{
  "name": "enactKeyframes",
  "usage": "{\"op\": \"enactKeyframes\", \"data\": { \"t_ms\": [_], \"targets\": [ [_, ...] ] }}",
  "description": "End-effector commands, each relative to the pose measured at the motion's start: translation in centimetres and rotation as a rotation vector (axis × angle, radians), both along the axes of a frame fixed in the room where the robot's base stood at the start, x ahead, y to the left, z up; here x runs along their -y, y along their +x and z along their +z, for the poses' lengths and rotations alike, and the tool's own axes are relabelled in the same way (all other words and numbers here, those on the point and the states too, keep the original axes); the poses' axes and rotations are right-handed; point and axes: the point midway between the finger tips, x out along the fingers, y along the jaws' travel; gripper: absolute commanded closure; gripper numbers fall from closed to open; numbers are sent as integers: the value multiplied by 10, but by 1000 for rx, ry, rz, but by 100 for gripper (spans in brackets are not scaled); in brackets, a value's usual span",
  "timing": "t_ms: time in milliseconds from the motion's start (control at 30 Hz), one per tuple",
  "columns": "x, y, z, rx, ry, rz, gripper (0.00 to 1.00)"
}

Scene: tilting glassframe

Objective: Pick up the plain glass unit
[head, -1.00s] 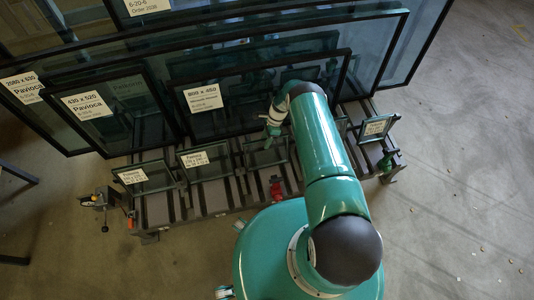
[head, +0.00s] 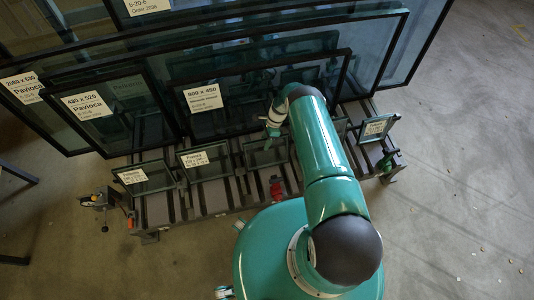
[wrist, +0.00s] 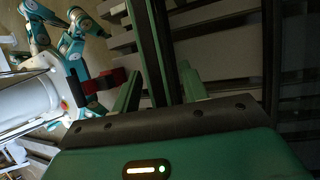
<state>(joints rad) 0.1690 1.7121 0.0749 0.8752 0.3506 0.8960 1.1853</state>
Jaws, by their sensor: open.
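The plain glass unit (head: 264,155), a small dark-framed pane with no label showing, stands upright in the front row of the rack in the head view. My gripper (head: 269,140) is right at its top edge, and my arm hides part of that area. In the wrist view my gripper (wrist: 160,88) has its two green fingers apart. A dark upright bar (wrist: 150,50), which looks like the unit's frame edge, shows between the fingers. I cannot tell whether either finger touches it.
Labelled small units stand to the left (head: 205,160) and right (head: 376,128) on the slatted rack (head: 210,198). Large framed panes (head: 205,100) lean close behind. A red clamp (head: 276,187) sits at the rack's front. Open floor (head: 460,190) lies to the right.

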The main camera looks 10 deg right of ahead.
Motion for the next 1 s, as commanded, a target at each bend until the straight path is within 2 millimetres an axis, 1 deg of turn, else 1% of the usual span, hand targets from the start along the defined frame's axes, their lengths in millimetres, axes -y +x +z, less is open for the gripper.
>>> {"op": "enactKeyframes", "data": {
  "t_ms": [33,67,200,267,300,1000],
  "targets": [
    [0,0,0,0,0,0,56],
    [0,0,0,0,0,0,58],
    [0,0,0,0,0,0,86],
    [0,0,0,0,0,0,98],
    [0,0,0,1,0,0,100],
    [0,2,1,6,-1,-1,100]
  ]
}}
